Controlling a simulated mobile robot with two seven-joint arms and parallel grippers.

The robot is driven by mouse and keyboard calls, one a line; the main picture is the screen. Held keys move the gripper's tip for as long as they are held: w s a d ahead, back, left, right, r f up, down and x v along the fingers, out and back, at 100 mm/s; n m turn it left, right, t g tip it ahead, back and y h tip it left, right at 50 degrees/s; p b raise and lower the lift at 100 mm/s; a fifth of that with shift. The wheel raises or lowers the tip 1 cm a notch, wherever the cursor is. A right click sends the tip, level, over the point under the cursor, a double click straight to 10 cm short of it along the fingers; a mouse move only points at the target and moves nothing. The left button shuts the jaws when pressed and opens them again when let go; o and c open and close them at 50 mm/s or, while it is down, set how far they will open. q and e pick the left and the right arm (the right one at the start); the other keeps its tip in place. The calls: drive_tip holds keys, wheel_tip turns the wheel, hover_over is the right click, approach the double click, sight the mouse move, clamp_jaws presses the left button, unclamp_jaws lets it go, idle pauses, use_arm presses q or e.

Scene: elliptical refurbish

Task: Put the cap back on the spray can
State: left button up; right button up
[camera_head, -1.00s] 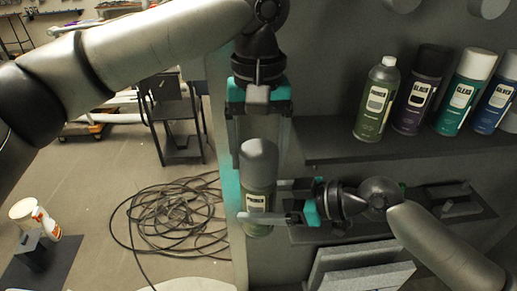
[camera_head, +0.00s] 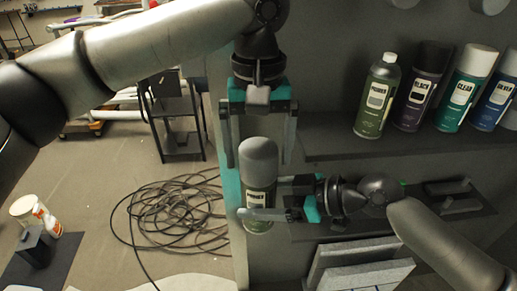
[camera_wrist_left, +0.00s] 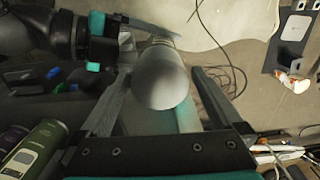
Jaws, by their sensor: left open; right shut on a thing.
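The spray can (camera_head: 257,198), dark green with a pale label, stands upright in my right gripper (camera_head: 262,200), whose fingers are shut around its body. The grey cap (camera_head: 258,160) sits on top of the can, in line with it; I see no clear gap, but cannot tell whether it is fully seated. My left gripper (camera_head: 259,155) points down from above and is open, with a finger on either side of the cap. In the left wrist view the cap (camera_wrist_left: 160,78) shows end-on between the spread fingers, with space on both sides.
A shelf (camera_head: 335,145) at the right holds several spray cans, including a green one (camera_head: 376,98). Grey slabs (camera_head: 360,270) stand below my right gripper. A cable coil (camera_head: 175,218) lies on the floor at the left, beside a white container (camera_head: 28,212).

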use_arm(q)
drive_tip(key=shift+r, duration=0.1)
drive_tip(key=shift+r, duration=3.4)
